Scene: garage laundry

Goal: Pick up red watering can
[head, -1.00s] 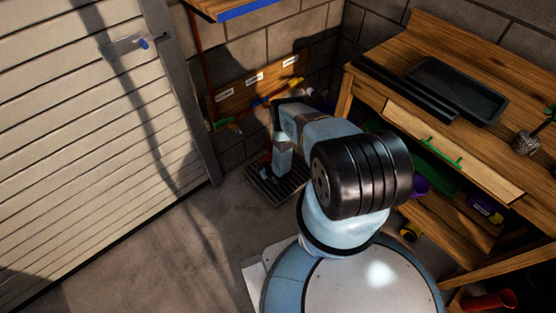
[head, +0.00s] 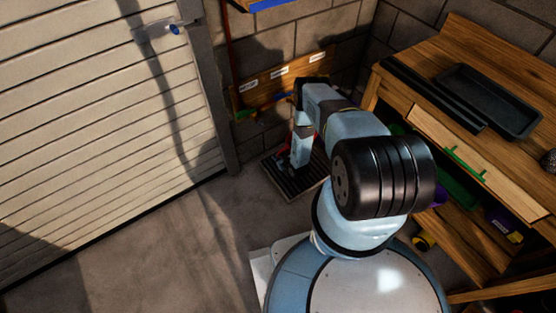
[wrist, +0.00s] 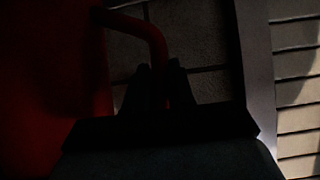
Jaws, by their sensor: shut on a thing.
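The red watering can (wrist: 50,85) fills the left of the dark wrist view. Its tube-shaped red handle (wrist: 150,32) curves down between my two fingers. My gripper (wrist: 162,75) is shut on that handle. In the head view, my gripper (head: 298,166) is low over the dark slatted tray on the floor. Only small bits of red (head: 284,157) show beside it there; my arm hides most of the can. I cannot tell whether the can touches the tray.
The dark slatted tray (head: 276,182) lies by the block wall, under a wooden rail (head: 262,94). A wooden workbench (head: 425,62) stands close on the right. A pale slatted door (head: 90,120) is on the left. The floor (head: 190,235) between is clear.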

